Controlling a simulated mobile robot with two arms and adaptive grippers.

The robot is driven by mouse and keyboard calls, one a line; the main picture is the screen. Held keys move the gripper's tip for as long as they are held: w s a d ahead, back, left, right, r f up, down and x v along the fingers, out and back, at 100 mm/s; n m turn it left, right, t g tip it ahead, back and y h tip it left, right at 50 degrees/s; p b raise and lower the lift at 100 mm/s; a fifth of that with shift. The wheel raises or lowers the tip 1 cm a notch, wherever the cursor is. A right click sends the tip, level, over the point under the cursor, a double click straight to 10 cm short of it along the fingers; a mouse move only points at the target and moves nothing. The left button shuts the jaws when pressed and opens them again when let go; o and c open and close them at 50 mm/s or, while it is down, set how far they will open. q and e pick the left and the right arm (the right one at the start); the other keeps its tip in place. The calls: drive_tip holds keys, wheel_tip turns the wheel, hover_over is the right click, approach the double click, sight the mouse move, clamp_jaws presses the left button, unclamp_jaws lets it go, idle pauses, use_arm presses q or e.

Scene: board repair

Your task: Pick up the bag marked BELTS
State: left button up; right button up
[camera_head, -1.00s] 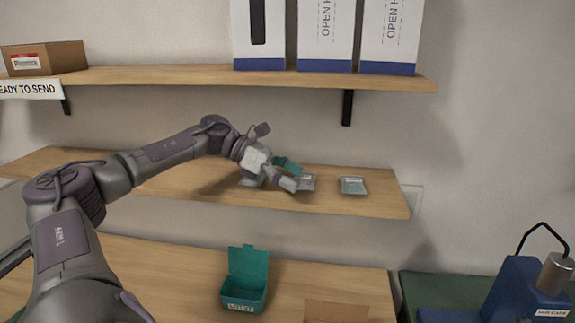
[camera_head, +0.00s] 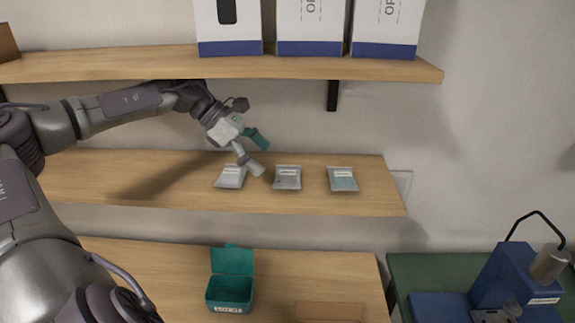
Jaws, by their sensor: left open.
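Three small grey bags with pale labels lie in a row on the middle shelf: a left bag (camera_head: 229,180), a middle bag (camera_head: 287,180) and a right bag (camera_head: 342,182). Their labels are too small to read, so I cannot tell which is marked BELTS. My left gripper (camera_head: 257,153) is open and empty, with one teal finger and one grey finger. It is above the shelf between the left and middle bags, with the grey finger close to the left bag's right edge. I cannot tell whether it touches. My right gripper is not in view.
The middle shelf (camera_head: 130,185) is bare left of the bags. The upper shelf (camera_head: 120,66) with white boxes (camera_head: 310,48) overhangs it. Below, an open teal box (camera_head: 229,292) stands on the bench. A blue device (camera_head: 510,275) stands at lower right.

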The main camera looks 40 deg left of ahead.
sight(286, 173)
use_arm(q)
drive_tip(key=shift+w+d, duration=0.45)
drive_tip(key=shift+d, duration=0.05)
drive_tip(key=shift+w+d+f+p, duration=0.1)
drive_tip(key=shift+d+p, duration=0.15)
drive_tip(key=shift+p, duration=0.15)
drive_tip(key=p+x, duration=0.2)
drive_tip(key=x, duration=0.1)
drive_tip(key=shift+w+d+f, duration=0.1)
drive_tip(key=shift+d, duration=0.05)
drive_tip(key=shift+w+d+f, duration=0.2)
drive_tip(key=shift+w+f, duration=0.05)
drive_tip(key=shift+f, duration=0.25)
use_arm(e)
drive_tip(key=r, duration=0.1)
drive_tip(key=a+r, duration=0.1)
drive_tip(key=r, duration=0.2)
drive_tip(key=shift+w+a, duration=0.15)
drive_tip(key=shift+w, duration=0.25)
use_arm(q)
drive_tip(key=shift+c, duration=0.3)
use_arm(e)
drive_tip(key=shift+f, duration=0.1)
use_arm(q)
drive_tip(key=c, duration=0.8)
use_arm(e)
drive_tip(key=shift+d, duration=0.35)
